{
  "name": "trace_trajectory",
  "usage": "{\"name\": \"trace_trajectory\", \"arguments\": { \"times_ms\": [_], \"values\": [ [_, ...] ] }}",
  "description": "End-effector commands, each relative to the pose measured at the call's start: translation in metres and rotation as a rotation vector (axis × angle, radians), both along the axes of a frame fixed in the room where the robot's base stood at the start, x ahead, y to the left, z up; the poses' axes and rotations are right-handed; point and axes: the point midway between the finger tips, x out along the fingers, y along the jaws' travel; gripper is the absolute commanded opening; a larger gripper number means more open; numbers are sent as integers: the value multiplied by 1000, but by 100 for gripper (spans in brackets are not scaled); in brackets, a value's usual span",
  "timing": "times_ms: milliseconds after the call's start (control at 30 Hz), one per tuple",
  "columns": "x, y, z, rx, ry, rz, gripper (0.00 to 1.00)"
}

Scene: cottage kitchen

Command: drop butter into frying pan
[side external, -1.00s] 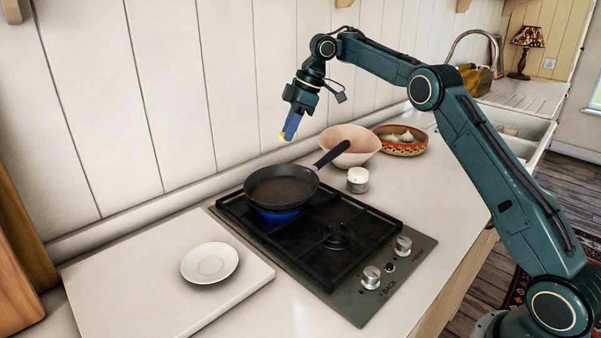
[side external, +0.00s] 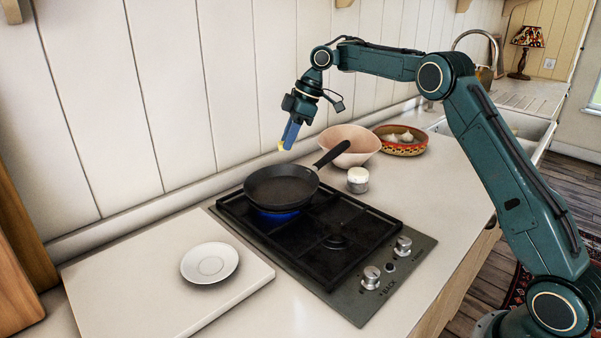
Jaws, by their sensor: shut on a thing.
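My gripper (side external: 288,141) has blue fingers and points down. It is shut on a small pale yellow piece of butter (side external: 281,146), which shows at the fingertips. The black frying pan (side external: 281,188) sits on the back left burner, with a blue flame under it and its handle pointing up and to the right. In the picture the butter is above the pan's far rim, in the air. I cannot tell exactly whether it is over the pan. The pan looks empty.
The pan stands on a black gas hob (side external: 330,240) with knobs at the right. A pink bowl (side external: 350,146), a patterned bowl of garlic (side external: 401,141) and a small white-topped jar (side external: 357,180) stand to the right. A white saucer (side external: 209,263) lies on a pale board (side external: 130,285).

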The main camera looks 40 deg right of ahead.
Motion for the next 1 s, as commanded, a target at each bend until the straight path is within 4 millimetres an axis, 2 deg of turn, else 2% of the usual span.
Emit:
{"name": "trace_trajectory", "arguments": {
  "times_ms": [433,867,1000],
  "values": [
    [-2,-1,-31,-7,1,0,19],
    [-2,-2,-37,-9,0,0,19],
    [-2,-2,-37,-9,0,0,46]
  ]
}}
